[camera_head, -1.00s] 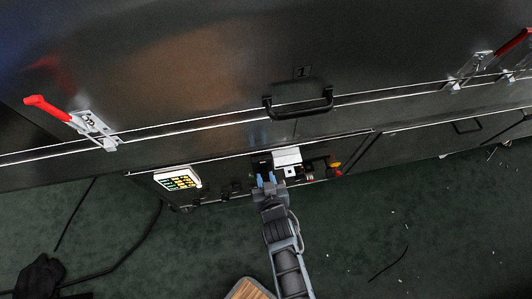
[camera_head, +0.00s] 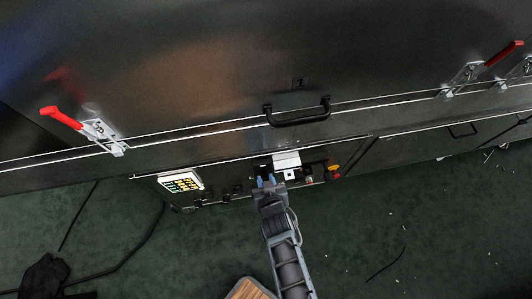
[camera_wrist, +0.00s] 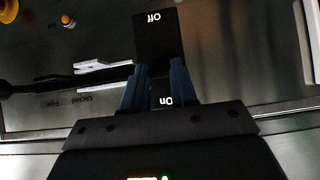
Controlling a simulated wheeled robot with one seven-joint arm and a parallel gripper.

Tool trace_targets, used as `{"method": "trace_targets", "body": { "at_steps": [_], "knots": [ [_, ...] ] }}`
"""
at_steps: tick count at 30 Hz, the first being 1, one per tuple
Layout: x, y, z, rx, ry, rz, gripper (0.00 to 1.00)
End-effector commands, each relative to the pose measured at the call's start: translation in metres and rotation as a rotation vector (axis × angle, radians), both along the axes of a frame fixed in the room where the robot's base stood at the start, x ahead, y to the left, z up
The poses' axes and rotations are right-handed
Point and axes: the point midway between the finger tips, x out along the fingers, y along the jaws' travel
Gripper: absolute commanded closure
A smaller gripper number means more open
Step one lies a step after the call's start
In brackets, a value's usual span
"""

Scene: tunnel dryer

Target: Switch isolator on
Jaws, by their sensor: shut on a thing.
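The isolator shows in the wrist view as a black plate (camera_wrist: 160,38), with "Off" and "On" printed on it, both upside down in the picture. My gripper (camera_wrist: 158,74) is shut at the "On" end of this plate, with one blue-grey finger on each side. The part held between the fingers is dark and mostly hidden. In the head view my gripper (camera_head: 267,181) reaches the control panel, just left of and below a white box (camera_head: 287,161). The isolator is too small and dark there to read its position.
A black bar (camera_wrist: 60,83) lies left of the fingers in the wrist view, near "Locked" and "Free" labels. A cable (camera_head: 140,240) lies on the floor.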

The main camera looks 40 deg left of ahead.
Motion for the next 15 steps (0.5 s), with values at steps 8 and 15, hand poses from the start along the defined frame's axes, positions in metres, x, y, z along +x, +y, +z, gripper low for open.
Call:
{"method": "trace_targets", "body": {
  "at_steps": [8,15],
  "knots": [
    [0.0003,0.0,-0.0002,0.0,0.0,0.0,0.61],
    [0.0002,0.0001,0.0001,0.0,0.0,0.0,0.47]
  ]
}}
